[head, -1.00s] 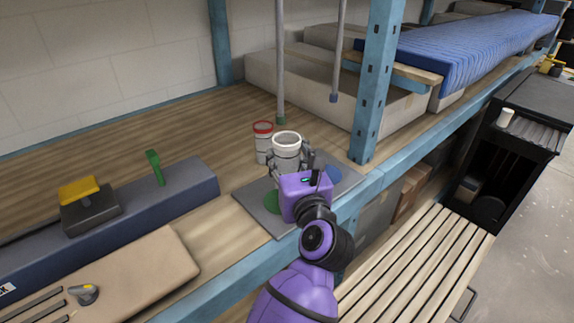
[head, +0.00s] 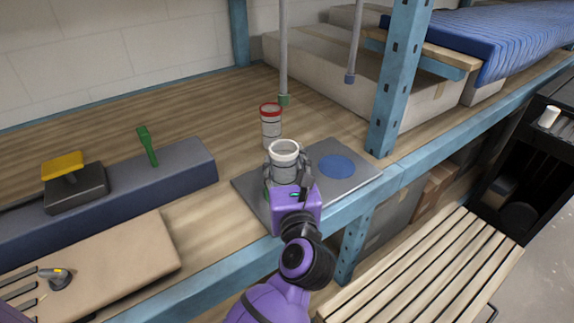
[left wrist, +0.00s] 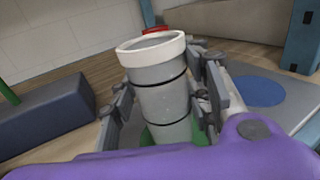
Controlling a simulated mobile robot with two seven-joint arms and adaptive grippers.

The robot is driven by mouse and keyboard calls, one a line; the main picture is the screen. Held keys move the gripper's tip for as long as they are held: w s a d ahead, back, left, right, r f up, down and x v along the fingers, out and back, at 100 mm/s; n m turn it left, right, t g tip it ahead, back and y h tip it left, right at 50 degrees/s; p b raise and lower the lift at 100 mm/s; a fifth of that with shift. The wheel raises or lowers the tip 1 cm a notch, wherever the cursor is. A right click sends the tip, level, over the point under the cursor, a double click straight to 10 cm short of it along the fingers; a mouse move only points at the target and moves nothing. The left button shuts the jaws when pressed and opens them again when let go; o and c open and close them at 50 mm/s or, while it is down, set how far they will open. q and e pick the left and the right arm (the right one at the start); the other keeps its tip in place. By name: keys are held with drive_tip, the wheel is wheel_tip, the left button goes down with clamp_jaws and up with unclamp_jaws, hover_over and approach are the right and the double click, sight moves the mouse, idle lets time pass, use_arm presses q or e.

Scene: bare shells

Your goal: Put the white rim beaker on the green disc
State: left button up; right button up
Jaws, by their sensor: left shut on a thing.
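The white rim beaker (head: 284,163) is grey with dark bands and stands upright between the fingers of my left gripper (head: 286,176), which is shut on it. In the left wrist view the beaker (left wrist: 160,88) is gripped from both sides by the fingers (left wrist: 162,100). The green disc (left wrist: 190,132) shows around the beaker's lower end there; the beaker is over it, but I cannot tell whether its base touches. In the head view the disc is mostly hidden by the beaker and gripper. My right gripper is not in view.
A grey plate (head: 249,184) carries the discs, with a blue disc (head: 337,166) to the right. A red rim beaker (head: 271,127) stands just behind. Two poles hang behind, and a blue shelf post (head: 392,90) rises at the right.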

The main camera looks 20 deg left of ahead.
use_arm(q)
drive_tip(key=shift+a+f, duration=0.1)
drive_tip(key=shift+f, duration=0.25)
drive_tip(key=o, duration=1.1)
drive_tip(key=shift+r, duration=0.15)
drive_tip(key=shift+o, duration=0.9)
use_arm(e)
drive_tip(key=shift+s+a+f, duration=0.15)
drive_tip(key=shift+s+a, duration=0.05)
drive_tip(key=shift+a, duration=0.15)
